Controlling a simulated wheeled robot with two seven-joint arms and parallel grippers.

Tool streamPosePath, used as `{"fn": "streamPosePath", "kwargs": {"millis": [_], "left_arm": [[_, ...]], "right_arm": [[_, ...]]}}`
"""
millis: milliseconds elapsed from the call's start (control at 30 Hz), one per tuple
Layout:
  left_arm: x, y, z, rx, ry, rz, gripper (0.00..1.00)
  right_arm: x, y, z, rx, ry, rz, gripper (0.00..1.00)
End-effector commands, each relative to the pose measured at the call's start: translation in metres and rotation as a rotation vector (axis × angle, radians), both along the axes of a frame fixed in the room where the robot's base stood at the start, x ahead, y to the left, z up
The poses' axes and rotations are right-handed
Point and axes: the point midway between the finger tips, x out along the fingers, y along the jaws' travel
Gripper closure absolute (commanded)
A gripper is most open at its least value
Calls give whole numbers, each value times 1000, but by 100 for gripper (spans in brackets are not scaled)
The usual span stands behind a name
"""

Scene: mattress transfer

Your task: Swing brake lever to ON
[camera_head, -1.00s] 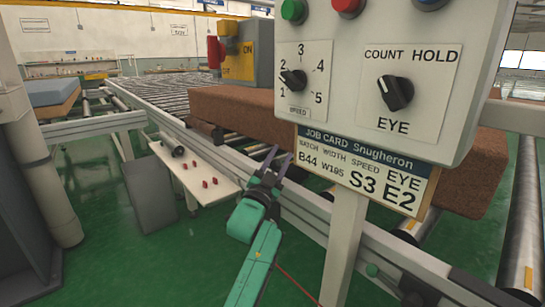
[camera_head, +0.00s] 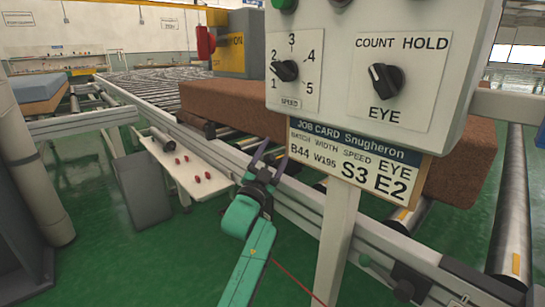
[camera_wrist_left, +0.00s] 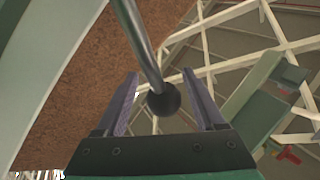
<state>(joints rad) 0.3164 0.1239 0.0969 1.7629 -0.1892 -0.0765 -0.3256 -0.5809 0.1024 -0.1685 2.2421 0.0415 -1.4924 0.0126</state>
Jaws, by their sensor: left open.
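A grey rod with a dark ball knob, which looks like the brake lever (camera_wrist_left: 163,100), shows in the left wrist view. The rod comes down from the top and its knob lies between my left fingers, with a gap visible on both sides. My left gripper (camera_head: 276,149) is open at the conveyor's side rail in the head view; it also shows in the left wrist view (camera_wrist_left: 160,78). My right gripper is not in view.
The control box (camera_head: 335,95) with speed and eye knobs hangs right of my gripper on a post (camera_head: 335,240). A job card (camera_head: 355,165) hangs below it. A brown mattress (camera_head: 225,105) lies on the rollers behind. A white shelf (camera_head: 190,180) with small red pieces is at left.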

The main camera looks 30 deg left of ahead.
Motion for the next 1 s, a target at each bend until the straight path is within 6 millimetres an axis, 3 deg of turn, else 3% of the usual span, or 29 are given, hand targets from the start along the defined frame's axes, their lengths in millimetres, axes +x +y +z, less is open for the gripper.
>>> {"fn": "streamPosePath", "kwargs": {"millis": [167, 700, 1000], "left_arm": [[-15, -2, -8, -1, 2, 0, 29], [-123, -13, -61, -2, 3, -1, 29], [-131, -14, -63, 0, 0, 0, 29]], "right_arm": [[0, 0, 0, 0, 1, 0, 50], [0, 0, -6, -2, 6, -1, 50], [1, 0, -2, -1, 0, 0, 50]]}}
